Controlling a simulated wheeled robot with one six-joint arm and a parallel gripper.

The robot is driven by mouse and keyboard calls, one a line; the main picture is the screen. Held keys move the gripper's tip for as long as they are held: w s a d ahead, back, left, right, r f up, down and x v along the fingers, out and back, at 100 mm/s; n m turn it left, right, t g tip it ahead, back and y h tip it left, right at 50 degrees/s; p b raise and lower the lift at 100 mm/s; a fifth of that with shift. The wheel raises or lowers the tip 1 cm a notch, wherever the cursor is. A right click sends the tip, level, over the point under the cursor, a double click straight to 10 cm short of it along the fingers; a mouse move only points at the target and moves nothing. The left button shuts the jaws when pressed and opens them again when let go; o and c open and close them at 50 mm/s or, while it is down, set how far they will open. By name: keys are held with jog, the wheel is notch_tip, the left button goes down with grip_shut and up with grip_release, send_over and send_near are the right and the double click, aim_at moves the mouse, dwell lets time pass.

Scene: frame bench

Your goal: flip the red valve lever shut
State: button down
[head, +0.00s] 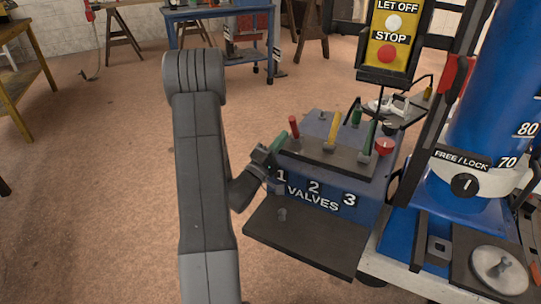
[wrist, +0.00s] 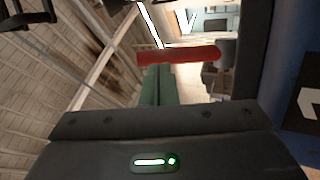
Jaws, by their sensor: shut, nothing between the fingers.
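The red valve lever (head: 294,127) stands nearly upright at the left end of the valve box's dark top plate (head: 325,154), above the number 1. My gripper (head: 280,140) is at the box's left end, its green fingers shut and empty, close beside the lever's lower part. In the wrist view the red lever (wrist: 180,56) lies across the picture just beyond the tips of the green fingers (wrist: 157,75). I cannot tell whether they touch. The lever's foot is partly hidden in the wrist view.
A yellow lever (head: 333,128) and a green lever (head: 370,136) stand further right on the same plate. A red knob (head: 385,146) is at its right end. A dark shelf (head: 305,240) juts out in front. A blue cylinder (head: 495,110) stands right.

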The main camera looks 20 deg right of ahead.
aim_at(290, 120)
jog(key=shift+x, duration=1.05)
jog(key=shift+r, duration=0.15)
jog(key=r+y+p, duration=0.1)
jog(key=p, duration=0.2)
jog(key=w+d+r+g+y+p, duration=0.1)
jog(key=p, duration=0.3)
jog(key=d+r+n+y+p, duration=0.1)
jog(key=y+p, duration=0.1)
jog(key=p, duration=0.2)
jog(key=shift+w+r+g, duration=0.15)
jog(key=shift+w+g, duration=0.25)
jog(key=w+d+g+y+p, duration=0.1)
jog(key=p, duration=0.4)
jog(key=w+d+r+n+y+p, duration=0.1)
jog(key=y+p, duration=0.1)
jog(key=p, duration=0.4)
jog(key=shift+d+r+g, duration=0.1)
jog(key=shift+d+g, duration=0.1)
jog(key=shift+g, duration=0.2)
jog(key=w+d+g+y+p, duration=0.1)
jog(key=p, duration=0.4)
jog(key=shift+d+y, duration=0.1)
jog(key=shift+y, duration=0.3)
jog(key=shift+w+d+f+p, duration=0.25)
jog(key=shift+d+f+p, duration=0.1)
jog(key=shift+p, duration=0.5)
jog(key=shift+w, duration=0.1)
